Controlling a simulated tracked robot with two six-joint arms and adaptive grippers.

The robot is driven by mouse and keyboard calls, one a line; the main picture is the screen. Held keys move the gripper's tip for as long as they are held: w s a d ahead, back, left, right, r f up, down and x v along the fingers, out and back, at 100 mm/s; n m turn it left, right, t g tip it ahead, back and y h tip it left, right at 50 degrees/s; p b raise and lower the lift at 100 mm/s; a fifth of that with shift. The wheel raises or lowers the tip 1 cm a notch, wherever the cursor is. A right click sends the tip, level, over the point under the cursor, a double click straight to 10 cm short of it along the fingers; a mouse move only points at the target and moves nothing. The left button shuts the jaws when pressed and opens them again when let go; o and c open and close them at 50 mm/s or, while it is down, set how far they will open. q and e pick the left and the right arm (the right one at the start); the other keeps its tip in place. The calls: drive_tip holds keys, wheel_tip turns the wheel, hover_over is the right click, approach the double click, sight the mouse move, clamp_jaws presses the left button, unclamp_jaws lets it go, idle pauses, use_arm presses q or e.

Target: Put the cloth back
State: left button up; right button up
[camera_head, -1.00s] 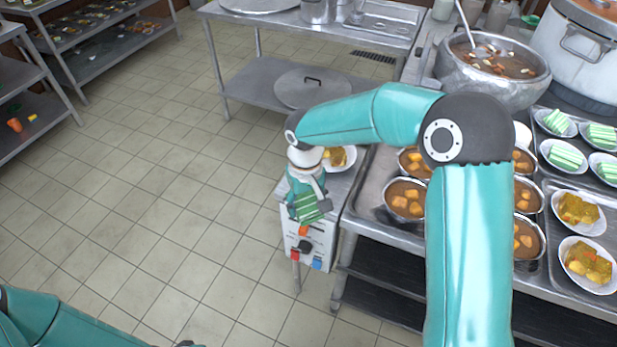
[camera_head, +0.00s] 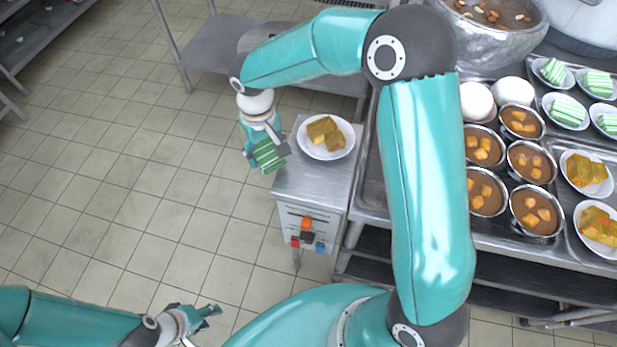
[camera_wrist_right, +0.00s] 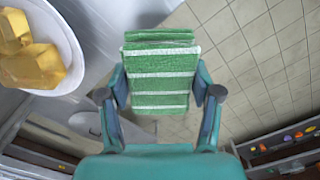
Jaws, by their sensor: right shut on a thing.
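The green cloth with white stripes (camera_head: 268,156) is held in my right gripper (camera_head: 265,145), left of the small metal cabinet (camera_head: 310,192). In the right wrist view, the folded cloth (camera_wrist_right: 155,68) sits between the two fingers of my right gripper (camera_wrist_right: 160,95), with floor tiles behind it. The cloth appears clear of the cabinet top. My left gripper (camera_head: 208,316) is low in the head view, away from the cloth. Its fingers are small and seen at an angle, so their opening is unclear.
A white plate of yellow food (camera_head: 325,138) stands on the cabinet top, close to the cloth. Right of it, a metal counter (camera_head: 362,190) holds several bowls of brown stew (camera_head: 484,147) and several small plates. A steel table (camera_head: 200,52) stands behind. Tiled floor at left is clear.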

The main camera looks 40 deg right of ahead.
sight(311, 187)
drive_tip(key=shift+s+d+r, duration=0.15)
drive_tip(key=shift+s+d, duration=0.05)
drive_tip(key=shift+d, duration=0.25)
drive_tip(key=s+r+m, duration=0.1)
drive_tip(key=r, duration=0.2)
drive_tip(key=s+d+r+m+b, duration=0.1)
drive_tip(key=r+m, duration=0.1)
drive_tip(key=s+d+r+m, duration=0.1)
drive_tip(key=r, duration=0.2)
drive_tip(key=shift+s+r+m, duration=0.25)
drive_tip(key=shift+r+m, duration=0.05)
drive_tip(key=shift+m, duration=0.1)
drive_tip(key=s+d+r+m+b, duration=0.1)
drive_tip(key=s+d+r+m, duration=0.1)
drive_tip(key=s+r+m, duration=0.4)
drive_tip(key=shift+n, duration=0.3)
drive_tip(key=f, duration=0.6)
drive_tip(key=f+b, duration=0.1)
drive_tip(key=f, duration=0.5)
drive_tip(key=s+f+b, duration=0.1)
drive_tip(key=f, duration=0.4)
drive_tip(key=shift+d+f, duration=0.1)
drive_tip(key=shift+f, duration=0.3)
drive_tip(key=shift+f+b, duration=0.2)
drive_tip(key=shift+b, duration=0.1)
drive_tip(key=o, duration=1.1)
drive_tip(key=shift+r, duration=0.15)
